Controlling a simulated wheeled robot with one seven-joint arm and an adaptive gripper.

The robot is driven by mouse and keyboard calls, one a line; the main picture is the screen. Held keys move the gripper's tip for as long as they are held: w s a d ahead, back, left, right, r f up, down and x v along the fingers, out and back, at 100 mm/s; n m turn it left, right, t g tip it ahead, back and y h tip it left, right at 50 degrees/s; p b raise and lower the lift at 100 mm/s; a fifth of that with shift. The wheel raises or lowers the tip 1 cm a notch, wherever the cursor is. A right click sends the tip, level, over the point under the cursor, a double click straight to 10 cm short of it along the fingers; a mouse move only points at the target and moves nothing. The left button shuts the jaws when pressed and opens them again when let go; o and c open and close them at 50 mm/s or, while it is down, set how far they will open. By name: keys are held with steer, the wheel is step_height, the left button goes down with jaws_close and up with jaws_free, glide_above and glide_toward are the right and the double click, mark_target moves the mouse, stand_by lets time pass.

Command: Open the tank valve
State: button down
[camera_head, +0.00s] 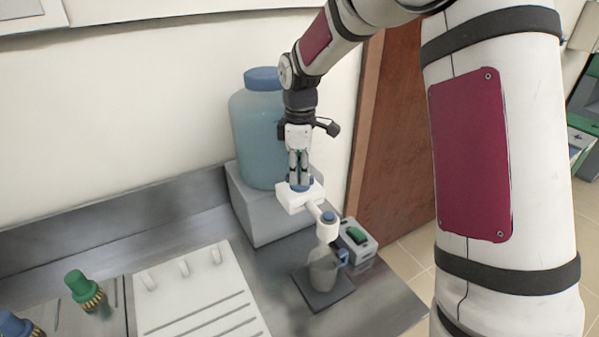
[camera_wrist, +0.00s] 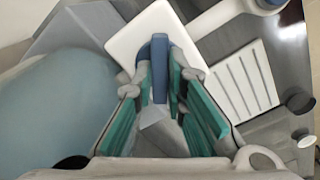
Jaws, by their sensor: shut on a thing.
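The tank (camera_head: 258,130) is a pale blue translucent bottle with a blue cap, standing on a grey block near the wall. It also fills the left of the wrist view (camera_wrist: 50,110). A white valve body (camera_head: 287,201) sticks out at its front, with a blue handle (camera_wrist: 160,66) on top. My gripper (camera_head: 300,181) points down over the valve. Its fingers, with green inner pads in the wrist view (camera_wrist: 163,95), are shut on the blue handle. The fingers partly hide the handle in the head view.
A white spout (camera_head: 327,226) with a blue knob reaches over a beaker (camera_head: 323,270) on a dark square plate (camera_head: 325,291). A grey box with a green switch (camera_head: 357,236) is beside it. A white rack (camera_head: 195,290) and green-capped item (camera_head: 82,288) lie left.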

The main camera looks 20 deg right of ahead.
steer(key=m, duration=0.5)
steer(key=shift+m, duration=0.3)
steer(key=m+b, duration=0.1)
steer(key=m, duration=0.3)
steer(key=shift+r+m, duration=0.1)
steer(key=shift+m, duration=0.6)
steer(key=c, duration=1.6)
jaws_free()
step_height(320, 180, up, 12)
